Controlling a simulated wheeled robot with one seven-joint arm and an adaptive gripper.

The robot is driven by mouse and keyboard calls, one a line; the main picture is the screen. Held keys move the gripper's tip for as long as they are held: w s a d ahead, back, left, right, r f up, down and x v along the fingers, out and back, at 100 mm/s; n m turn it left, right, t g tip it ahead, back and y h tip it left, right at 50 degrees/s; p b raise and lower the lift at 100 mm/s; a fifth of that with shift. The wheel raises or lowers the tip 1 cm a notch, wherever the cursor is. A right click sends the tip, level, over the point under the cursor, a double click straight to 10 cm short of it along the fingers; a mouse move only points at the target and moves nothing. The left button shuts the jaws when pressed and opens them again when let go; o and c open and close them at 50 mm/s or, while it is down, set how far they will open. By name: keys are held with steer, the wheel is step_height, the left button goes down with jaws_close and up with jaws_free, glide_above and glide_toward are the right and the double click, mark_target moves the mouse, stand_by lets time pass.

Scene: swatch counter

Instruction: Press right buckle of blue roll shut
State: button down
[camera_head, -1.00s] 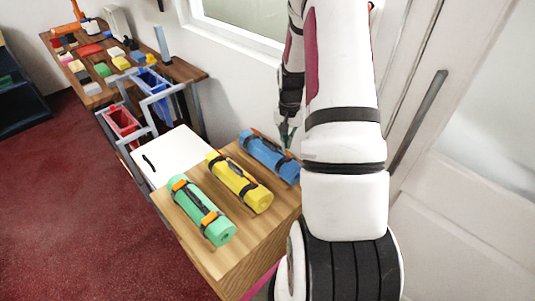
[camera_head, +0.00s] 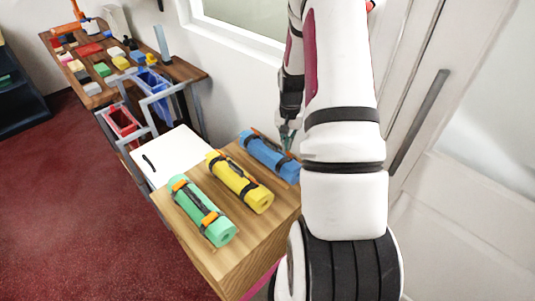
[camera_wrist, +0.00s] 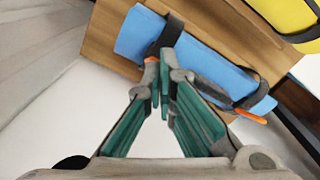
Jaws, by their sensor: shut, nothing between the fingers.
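The blue roll (camera_head: 259,150) lies at the back of the wooden counter, with a dark strap near each end. Its left buckle has an orange tab (camera_head: 257,132) sticking out. In the wrist view the blue roll (camera_wrist: 205,62) lies beyond my fingers, and that orange tab (camera_wrist: 252,117) is at the lower right. My gripper (camera_wrist: 160,80) is shut and empty, its tips at the strap of the roll's right end. The orange of the right buckle (camera_wrist: 150,62) shows just beside the tips and is mostly hidden. In the head view my gripper (camera_head: 287,138) is over that end.
A yellow roll (camera_head: 240,182) and a green roll (camera_head: 198,208) lie in front on the counter (camera_head: 181,231). A white board (camera_head: 175,153) is at the left. The wall and door stand close behind and to the right.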

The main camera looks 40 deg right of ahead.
mark_target(285, 161)
steer(key=shift+f, duration=0.55)
steer(key=shift+a+f+b, duration=0.2)
steer(key=shift+f+b, duration=0.15)
steer(key=shift+f, duration=0.55)
steer(key=shift+a+f+b, duration=0.15)
steer(key=shift+f+b, duration=0.15)
steer(key=shift+f, duration=0.55)
steer(key=shift+r, duration=0.1)
step_height(285, 161, up, 8)
steer(key=p, duration=0.2)
steer(key=shift+p, duration=0.35)
stand_by(0.5)
